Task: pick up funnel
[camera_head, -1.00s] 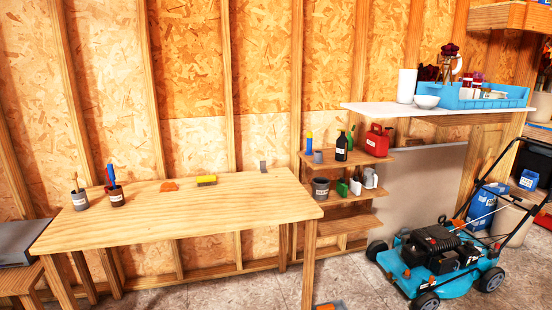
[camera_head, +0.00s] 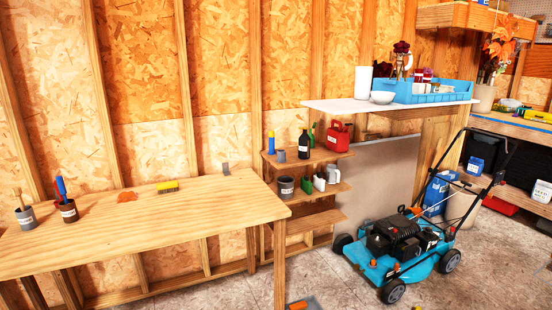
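I cannot make out a funnel for certain in the head view. A small orange item (camera_head: 127,196) lies on the wooden table (camera_head: 210,210), but its shape is too flat and small to name. A small grey item (camera_head: 226,169) stands at the table's back edge. The shelf unit (camera_head: 318,220) to the right of the table holds a red can (camera_head: 339,137), a black bottle (camera_head: 303,145), a grey cup (camera_head: 281,156) and a dark bucket (camera_head: 285,187). Neither of my grippers is in view.
A blue mower (camera_head: 400,250) stands on the floor at right. A white counter (camera_head: 395,106) bears a blue crate (camera_head: 428,94). A workbench (camera_head: 510,128) is at far right. Bare floor shows between shelf and mower.

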